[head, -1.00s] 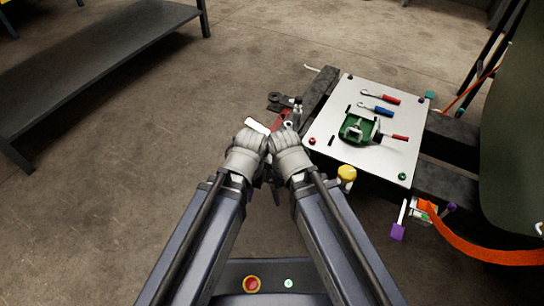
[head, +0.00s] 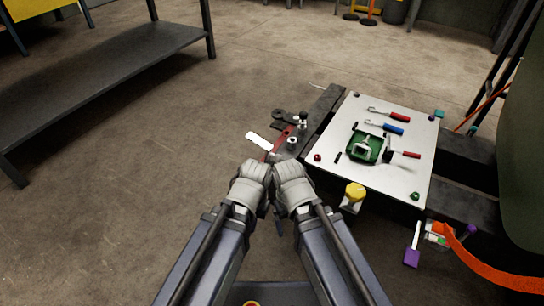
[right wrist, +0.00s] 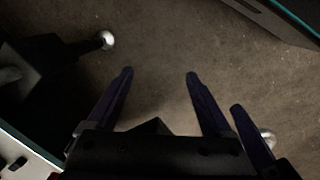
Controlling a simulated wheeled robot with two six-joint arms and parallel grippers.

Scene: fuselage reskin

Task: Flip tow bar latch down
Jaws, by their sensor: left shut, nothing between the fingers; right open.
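The tow bar fitting (head: 291,120) sits at the left end of a dark beam in the head view, with a dark ring-shaped eye and metal knobs. A red lever (head: 281,143), which looks like the latch, slants beside it; its exact angle is unclear. My left gripper (head: 263,206) is shut and empty, just below the fitting and apart from it. My right gripper (head: 279,220) is close beside it; its fingers are mostly hidden by the wrists. In the right wrist view, my right gripper (right wrist: 160,77) is open over bare floor, with nothing between its fingers.
A white plate (head: 332,130) right of the fitting holds a green vise (head: 366,147) and hand tools. A yellow-capped post (head: 355,192) stands at its near edge. An orange strap (head: 480,265) runs at lower right. Open floor lies left, before a dark bench (head: 110,70).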

